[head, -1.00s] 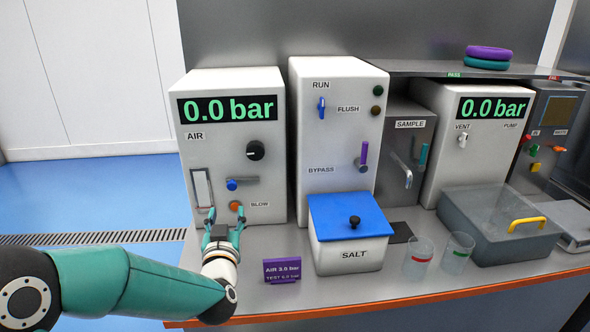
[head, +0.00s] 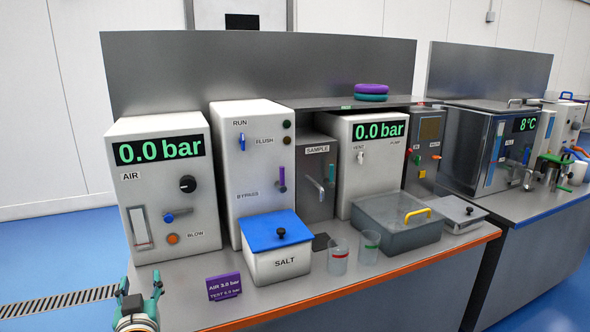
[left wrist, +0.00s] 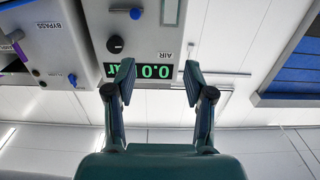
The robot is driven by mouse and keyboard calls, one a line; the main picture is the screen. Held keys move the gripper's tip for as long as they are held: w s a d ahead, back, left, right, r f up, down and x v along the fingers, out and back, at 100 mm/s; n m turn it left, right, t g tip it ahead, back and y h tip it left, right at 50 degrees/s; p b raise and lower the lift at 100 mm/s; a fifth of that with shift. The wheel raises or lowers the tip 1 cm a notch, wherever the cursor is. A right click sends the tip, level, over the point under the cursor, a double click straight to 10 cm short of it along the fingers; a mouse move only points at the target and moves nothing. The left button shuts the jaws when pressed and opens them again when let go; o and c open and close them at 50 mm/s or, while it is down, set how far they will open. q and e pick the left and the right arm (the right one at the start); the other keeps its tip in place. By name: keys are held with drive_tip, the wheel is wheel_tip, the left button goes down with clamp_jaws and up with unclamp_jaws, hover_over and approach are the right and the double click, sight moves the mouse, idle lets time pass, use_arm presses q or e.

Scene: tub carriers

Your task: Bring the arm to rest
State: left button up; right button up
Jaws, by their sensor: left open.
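My left gripper (head: 140,294) is at the lower left of the head view, in front of the AIR box (head: 160,225) and low by the bench's left end. In the left wrist view its two fingers (left wrist: 150,82) stand apart with nothing between them. The AIR box shows beyond the fingers there, upside down, with its black knob (left wrist: 115,44) and its 0.0 bar display (left wrist: 152,72). The gripper touches nothing that I can see. My right gripper is in neither view.
The bench (head: 330,290) has an orange front edge. A purple sign (head: 224,286), a SALT tub with a blue lid (head: 272,230), two clear cups (head: 338,262) and a grey bin with a yellow handle (head: 375,240) stand on it. A second bench (head: 540,220) is at the right.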

use_arm(q)
drive_tip(key=s+d+f+m+g+h+p, duration=0.1)
drive_tip(key=s+d+f+g+h+p, duration=0.15)
drive_tip(key=f, duration=0.55)
drive_tip(key=s+d+f+m+g+h+p, duration=0.1)
drive_tip(key=s+d+f+g+h+p, duration=0.2)
drive_tip(key=f, duration=0.5)
drive_tip(key=s+d+f+m+g+h+p, duration=0.15)
drive_tip(key=s+d+f, duration=0.25)
drive_tip(key=f, duration=0.4)
drive_tip(key=s+d+f+g+h, duration=0.1)
drive_tip(key=s+d+f+g, duration=0.1)
drive_tip(key=s, duration=0.4)
drive_tip(key=s+d+f+g+h+p, duration=0.1)
drive_tip(key=s+d+f+g, duration=0.2)
drive_tip(key=s, duration=0.4)
drive_tip(key=s+d+f+n+g+h, duration=0.1)
drive_tip(key=s+d+f+g+h, duration=0.1)
drive_tip(key=s, duration=0.5)
drive_tip(key=d+f+g, duration=0.1)
drive_tip(key=d+g, duration=0.1)
drive_tip(key=d, duration=0.1)
drive_tip(key=shift+s+f, duration=0.15)
drive_tip(key=shift+f, duration=0.05)
drive_tip(key=shift+p, duration=0.3)
